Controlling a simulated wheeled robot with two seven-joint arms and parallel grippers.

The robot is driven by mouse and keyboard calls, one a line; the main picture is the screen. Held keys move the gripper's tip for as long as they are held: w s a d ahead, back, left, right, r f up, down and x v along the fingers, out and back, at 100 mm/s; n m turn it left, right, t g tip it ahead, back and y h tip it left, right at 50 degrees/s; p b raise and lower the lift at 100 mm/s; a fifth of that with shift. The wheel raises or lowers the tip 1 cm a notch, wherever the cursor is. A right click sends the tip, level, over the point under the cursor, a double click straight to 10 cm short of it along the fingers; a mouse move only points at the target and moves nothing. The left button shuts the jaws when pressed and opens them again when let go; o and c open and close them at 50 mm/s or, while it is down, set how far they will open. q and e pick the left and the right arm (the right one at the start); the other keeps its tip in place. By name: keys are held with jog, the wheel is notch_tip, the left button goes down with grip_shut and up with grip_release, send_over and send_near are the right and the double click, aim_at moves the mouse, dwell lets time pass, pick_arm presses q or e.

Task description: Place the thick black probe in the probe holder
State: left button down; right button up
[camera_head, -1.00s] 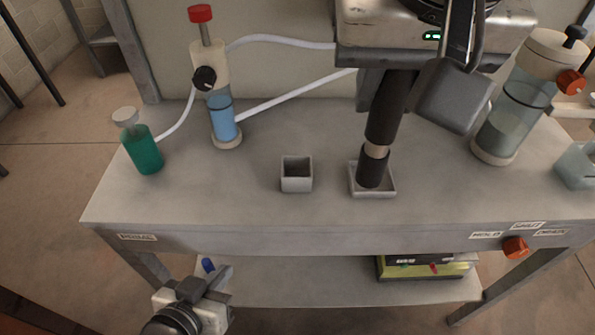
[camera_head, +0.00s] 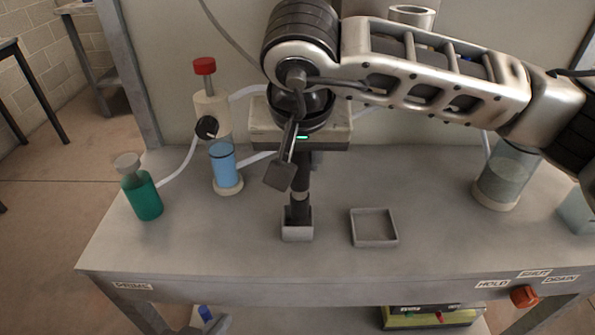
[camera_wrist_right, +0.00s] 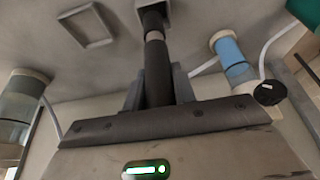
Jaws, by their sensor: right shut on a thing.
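The thick black probe (camera_head: 300,187) stands upright with its lower end at the small grey square probe holder (camera_head: 297,233). In the right wrist view the black probe (camera_wrist_right: 157,75) has its tip within the square opening of the holder (camera_wrist_right: 148,5); how deep it sits I cannot tell. My right gripper (camera_head: 297,170) is shut on the probe's upper part, and its fingers (camera_wrist_right: 158,88) flank the shaft in the right wrist view.
A shallow square tray (camera_head: 374,240) is empty right of the holder. A green bottle (camera_head: 144,200) and a blue-filled cylinder (camera_head: 224,165) stand at left. A clear cylinder (camera_head: 503,180) stands at right. An orange knob (camera_head: 524,296) is on the table's front edge.

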aim_at(298, 173)
jog(key=f, duration=0.3)
jog(key=shift+w+a+f, duration=0.15)
jog(key=shift+w+f, duration=0.1)
jog(key=shift+f, duration=0.15)
jog(key=shift+f+b, duration=0.25)
jog(key=shift+b, duration=0.1)
jog(key=o, duration=1)
jog(key=shift+o, duration=0.2)
jog(key=shift+r, duration=0.1)
jog(key=shift+r, duration=0.1)
jog(key=shift+r+p, duration=0.3)
jog(key=shift+p, duration=0.3)
jog(key=v, duration=1.1)
jog(key=shift+s+r, duration=0.2)
jog(key=shift+r, duration=0.1)
